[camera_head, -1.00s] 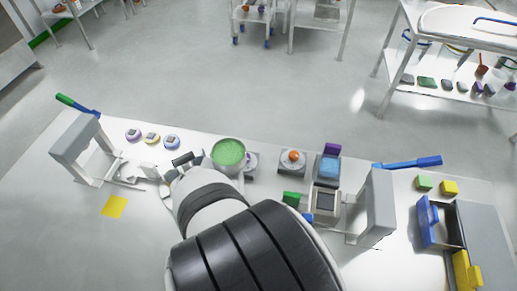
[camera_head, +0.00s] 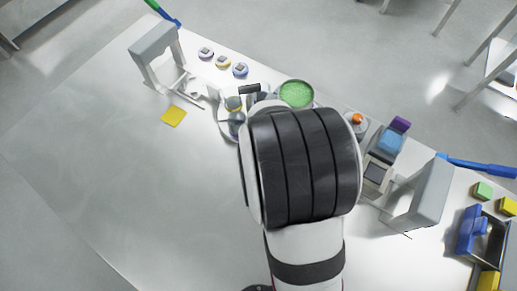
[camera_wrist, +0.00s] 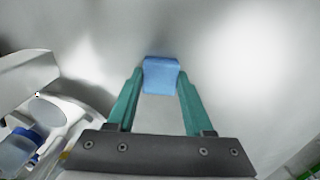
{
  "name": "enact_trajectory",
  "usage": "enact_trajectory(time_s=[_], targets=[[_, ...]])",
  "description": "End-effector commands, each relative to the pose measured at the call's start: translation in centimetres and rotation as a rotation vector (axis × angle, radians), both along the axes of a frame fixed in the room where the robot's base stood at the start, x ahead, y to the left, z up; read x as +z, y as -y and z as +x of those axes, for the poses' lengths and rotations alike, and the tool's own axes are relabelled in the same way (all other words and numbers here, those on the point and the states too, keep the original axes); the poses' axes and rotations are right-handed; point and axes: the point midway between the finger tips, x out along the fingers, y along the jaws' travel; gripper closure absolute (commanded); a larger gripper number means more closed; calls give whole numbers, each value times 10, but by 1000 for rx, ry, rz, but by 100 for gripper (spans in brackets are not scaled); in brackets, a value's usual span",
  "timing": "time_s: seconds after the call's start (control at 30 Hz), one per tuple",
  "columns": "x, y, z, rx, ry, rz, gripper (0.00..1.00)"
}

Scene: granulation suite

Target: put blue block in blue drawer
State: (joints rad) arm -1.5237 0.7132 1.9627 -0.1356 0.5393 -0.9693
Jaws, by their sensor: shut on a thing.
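The blue block (camera_wrist: 161,75) is held between the teal fingertips of my gripper (camera_wrist: 160,88) in the wrist view. The fingers are shut on its two sides, and blurred grey surface shows behind it. In the head view my arm covers the gripper and block. The blue drawer (camera_head: 469,231) is at the far right of the table in the head view. It appears pulled out, with a grey inside showing behind its blue front and handle. My arm is well to its left.
A yellow drawer (camera_head: 489,281) is beside the blue one. Green (camera_head: 483,190) and yellow (camera_head: 507,206) blocks lie behind them. A grey arch (camera_head: 420,196) stands between my arm and the drawers. A green-filled bowl (camera_head: 296,94) is behind my arm. The table's left front is clear.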

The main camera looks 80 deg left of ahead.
Motion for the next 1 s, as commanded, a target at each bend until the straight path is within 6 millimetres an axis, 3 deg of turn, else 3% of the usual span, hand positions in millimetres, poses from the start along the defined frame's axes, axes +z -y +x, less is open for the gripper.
enact_trajectory(time_s=[0.37,0.6,1.0], targets=[[4,0,0,0,0,1,100],[41,-1,0,0,1,6,100],[96,51,77,-6,1,3,100]])
